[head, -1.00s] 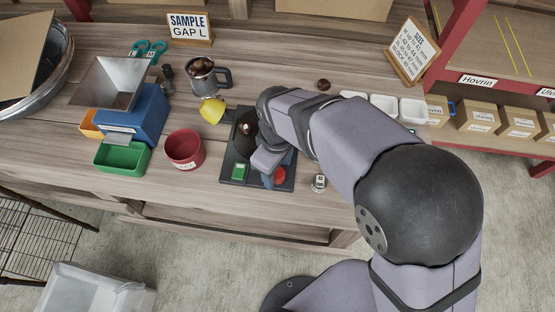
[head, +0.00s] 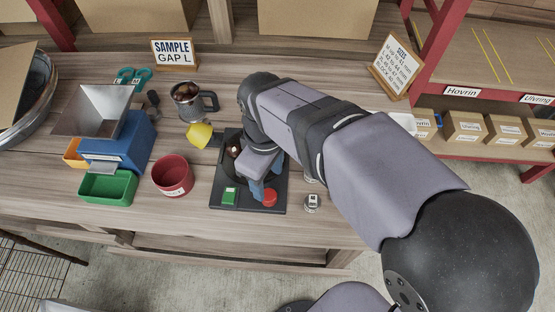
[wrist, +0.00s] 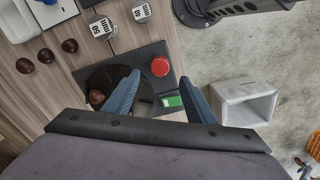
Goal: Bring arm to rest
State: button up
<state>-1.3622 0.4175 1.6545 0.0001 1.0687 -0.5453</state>
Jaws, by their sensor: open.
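My gripper (wrist: 160,98) is open and empty, its two blue fingers apart in the wrist view. In the head view my gripper (head: 262,178) hangs over a black device (head: 222,207) on the wooden bench. The device has a green part (head: 230,196) and a red button (head: 270,197). The wrist view shows the device's red button (wrist: 160,67) and green part (wrist: 173,101) beyond the fingers. A brown chestnut (wrist: 97,97) is on the device's dark round part, left of the fingers. My wrist hides part of the device in the head view.
A red bowl (head: 172,176), yellow cup (head: 199,134), green bin (head: 107,188), blue hopper stand (head: 128,145) and chestnut-filled mug (head: 189,99) stand left of the device. A small labelled weight (head: 312,203) stands to its right. Loose chestnuts (wrist: 46,56) lie on the bench.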

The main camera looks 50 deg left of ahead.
jog(key=shift+w+a+m, duration=0.1)
jog(key=shift+a+m, duration=0.2)
jog(key=shift+m, duration=0.3)
jog(key=shift+a+m+y, duration=0.4)
jog(key=shift+m, duration=0.1)
jog(key=shift+d+f+m, duration=0.3)
jog(key=shift+f, duration=0.25)
jog(key=shift+d+f+m, duration=0.25)
jog(key=shift+f+m, duration=0.05)
jog(key=shift+f, duration=0.25)
jog(key=shift+m+h, duration=0.4)
jog(key=shift+m, duration=0.2)
jog(key=d+f, duration=0.1)
jog(key=d, duration=0.1)
jog(key=s+d+f, duration=0.1)
jog(key=f, duration=0.1)
jog(key=shift+d+f, duration=0.2)
jog(key=shift+d, duration=0.2)
jog(key=w+d+m, duration=0.4)
jog(key=d+m, duration=0.1)
jog(key=d, duration=0.8)
jog(key=w+d+m, duration=0.5)
jog(key=d+m, duration=0.1)
jog(key=d, duration=0.7)
jog(key=w+d+m, duration=0.4)
jog(key=d+m, duration=0.2)
jog(key=d, duration=0.7)
jog(key=shift+w+r, duration=0.35)
jog(key=shift+w, duration=0.05)
